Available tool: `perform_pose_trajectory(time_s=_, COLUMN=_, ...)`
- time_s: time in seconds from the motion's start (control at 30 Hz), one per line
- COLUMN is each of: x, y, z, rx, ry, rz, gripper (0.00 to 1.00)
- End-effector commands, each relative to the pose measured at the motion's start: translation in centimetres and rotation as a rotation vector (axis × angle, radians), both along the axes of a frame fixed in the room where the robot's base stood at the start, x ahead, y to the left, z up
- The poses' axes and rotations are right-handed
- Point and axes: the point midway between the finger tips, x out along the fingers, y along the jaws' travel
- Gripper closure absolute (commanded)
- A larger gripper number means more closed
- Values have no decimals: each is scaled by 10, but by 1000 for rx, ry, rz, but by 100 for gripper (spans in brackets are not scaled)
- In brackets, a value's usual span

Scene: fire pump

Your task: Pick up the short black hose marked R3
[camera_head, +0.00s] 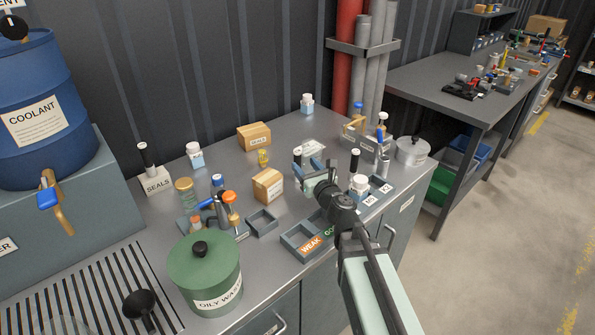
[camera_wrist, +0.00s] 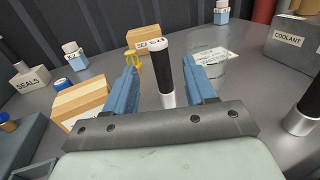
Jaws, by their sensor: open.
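A short black hose (camera_wrist: 161,60) with a pale top and a silver lower end stands upright between my fingers in the wrist view; its marking is not readable. In the head view its dark top (camera_head: 297,154) shows just beyond my gripper (camera_head: 308,176), which hides the rest. My gripper, also in the wrist view (camera_wrist: 160,72), is open, its blue fingers on either side of the hose with visible gaps. A second black hose with a silver end (camera_wrist: 308,105) is at the right of the wrist view and stands beside my wrist in the head view (camera_head: 355,160).
Cardboard boxes (camera_head: 267,185) (camera_head: 254,136) and a yellow part (camera_head: 263,157) are left of my gripper. A tray with WEAK and GOOD compartments (camera_head: 300,240) is at the bench front. A grey COOLANT box (camera_wrist: 296,42) stands at right in the wrist view.

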Motion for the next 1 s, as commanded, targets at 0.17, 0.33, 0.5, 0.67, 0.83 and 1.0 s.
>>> perform_pose_trajectory(time_s=0.17, x=23, y=12, z=0, rx=0, ry=0, rz=1, gripper=45)
perform_pose_trajectory(time_s=0.33, x=44, y=23, z=0, rx=0, ry=0, rz=0, gripper=45)
perform_pose_trajectory(time_s=0.5, x=54, y=29, z=0, rx=0, ry=0, rz=0, gripper=45)
perform_pose_trajectory(time_s=0.67, x=54, y=30, z=0, rx=1, ry=0, rz=0, gripper=45)
perform_pose_trajectory(time_s=0.83, x=54, y=30, z=1, rx=0, ry=0, rz=0, gripper=50)
perform_pose_trajectory(time_s=1.0, x=54, y=30, z=0, rx=0, ry=0, rz=0, gripper=67)
